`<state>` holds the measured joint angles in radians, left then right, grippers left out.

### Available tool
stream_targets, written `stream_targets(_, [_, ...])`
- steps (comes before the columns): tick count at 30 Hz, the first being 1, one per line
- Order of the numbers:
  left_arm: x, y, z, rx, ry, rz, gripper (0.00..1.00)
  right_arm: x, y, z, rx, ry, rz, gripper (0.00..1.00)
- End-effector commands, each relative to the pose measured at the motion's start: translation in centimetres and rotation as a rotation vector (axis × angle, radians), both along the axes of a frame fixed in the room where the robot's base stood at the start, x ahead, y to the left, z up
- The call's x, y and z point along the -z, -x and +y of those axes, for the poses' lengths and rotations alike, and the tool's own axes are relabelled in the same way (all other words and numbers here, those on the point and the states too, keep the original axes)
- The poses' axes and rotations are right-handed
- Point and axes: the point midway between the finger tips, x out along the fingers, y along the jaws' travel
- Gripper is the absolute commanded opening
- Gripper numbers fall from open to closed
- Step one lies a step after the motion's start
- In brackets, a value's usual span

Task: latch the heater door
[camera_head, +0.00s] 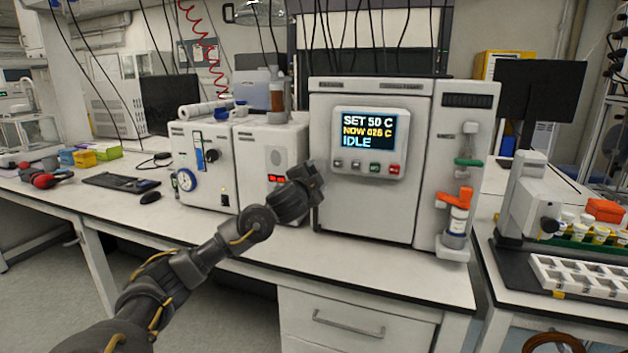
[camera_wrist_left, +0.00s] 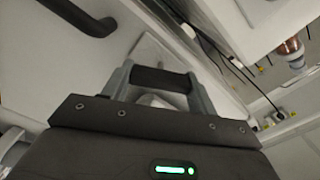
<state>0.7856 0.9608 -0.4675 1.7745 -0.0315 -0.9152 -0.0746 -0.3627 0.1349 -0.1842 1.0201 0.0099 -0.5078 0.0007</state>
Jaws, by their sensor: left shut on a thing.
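The heater (camera_head: 418,135) is a large white box in the middle of the bench, with a screen reading SET 50 C and IDLE. Its front door (camera_head: 365,215) looks flush with the body in the head view. My left gripper (camera_head: 312,176) is at the door's left edge. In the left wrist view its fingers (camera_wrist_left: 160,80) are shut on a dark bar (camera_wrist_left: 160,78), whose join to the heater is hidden. A black curved handle (camera_wrist_left: 85,18) shows at the upper left there. My right gripper is not in view.
White reactor units (camera_head: 203,165) stand just left of the heater, close to my left gripper. An orange-topped clamp with a vial (camera_head: 457,220) is on the heater's right side. The bench front (camera_head: 345,265) is clear.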

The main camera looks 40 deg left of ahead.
Motion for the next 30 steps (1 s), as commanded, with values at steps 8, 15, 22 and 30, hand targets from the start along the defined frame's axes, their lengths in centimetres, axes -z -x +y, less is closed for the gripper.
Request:
stream_targets(8, [0.2, 0.0, 0.0, 0.0, -0.224, 0.076, 0.35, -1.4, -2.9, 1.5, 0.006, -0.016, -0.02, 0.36])
stream_targets(15, [0.2, 0.0, 0.0, 0.001, -0.367, 0.127, 0.35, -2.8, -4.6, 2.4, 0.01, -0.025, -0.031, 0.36])
stream_targets(22, [0.2, 0.0, 0.0, 0.001, -0.442, 0.153, 0.35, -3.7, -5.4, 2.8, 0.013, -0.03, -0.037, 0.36])
stream_targets(30, [0.2, 0.0, 0.0, 0.001, -0.47, 0.164, 0.35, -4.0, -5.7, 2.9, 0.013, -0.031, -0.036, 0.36])
